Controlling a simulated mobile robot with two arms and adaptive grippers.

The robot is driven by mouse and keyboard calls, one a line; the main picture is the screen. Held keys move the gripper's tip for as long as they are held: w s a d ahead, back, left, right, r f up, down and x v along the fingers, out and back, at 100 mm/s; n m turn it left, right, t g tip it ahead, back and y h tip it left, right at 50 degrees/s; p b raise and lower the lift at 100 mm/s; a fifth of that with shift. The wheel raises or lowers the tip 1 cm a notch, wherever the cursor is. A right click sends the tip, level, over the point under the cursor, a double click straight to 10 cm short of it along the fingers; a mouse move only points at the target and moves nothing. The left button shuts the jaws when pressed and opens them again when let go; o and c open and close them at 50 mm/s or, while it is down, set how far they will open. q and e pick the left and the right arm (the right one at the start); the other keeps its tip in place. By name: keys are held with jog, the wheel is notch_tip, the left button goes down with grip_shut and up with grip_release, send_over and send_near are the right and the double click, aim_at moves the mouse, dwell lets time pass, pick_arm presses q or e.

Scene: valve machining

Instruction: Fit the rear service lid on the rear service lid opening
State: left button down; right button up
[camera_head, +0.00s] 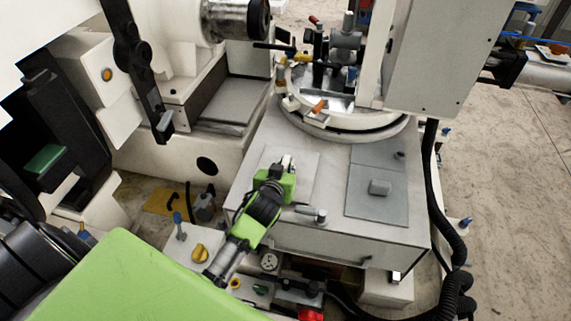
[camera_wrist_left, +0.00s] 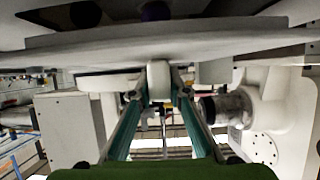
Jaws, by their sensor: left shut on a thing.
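My left gripper (camera_head: 284,170), green and black, reaches in from the lower left over the white machine top. It is shut on a small pale knob, which shows between the fingertips in the wrist view (camera_wrist_left: 160,78). The knob appears to belong to a light square plate, which I take as the rear service lid (camera_head: 306,171). The plate looks flat on or just above the machine top; I cannot tell if they touch. My gripper and arm hide part of it. I cannot make out the rear service lid opening. My right gripper is not in view.
Behind stands a round fixture ring (camera_head: 345,130) with clamps. A tall white housing (camera_head: 435,55) rises at the right. Black hoses (camera_head: 445,205) run down the right side. A grey lever (camera_head: 305,214) is beside my wrist.

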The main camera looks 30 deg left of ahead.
pick_arm(q)
jog(key=shift+f+b, duration=0.8)
jog(key=shift+f, duration=0.25)
jog(key=c, duration=1.8)
grip_release()
jog(key=shift+c, duration=0.2)
jog(key=shift+s, duration=0.1)
jog(key=v, duration=1.2)
jog(key=shift+r, duration=0.1)
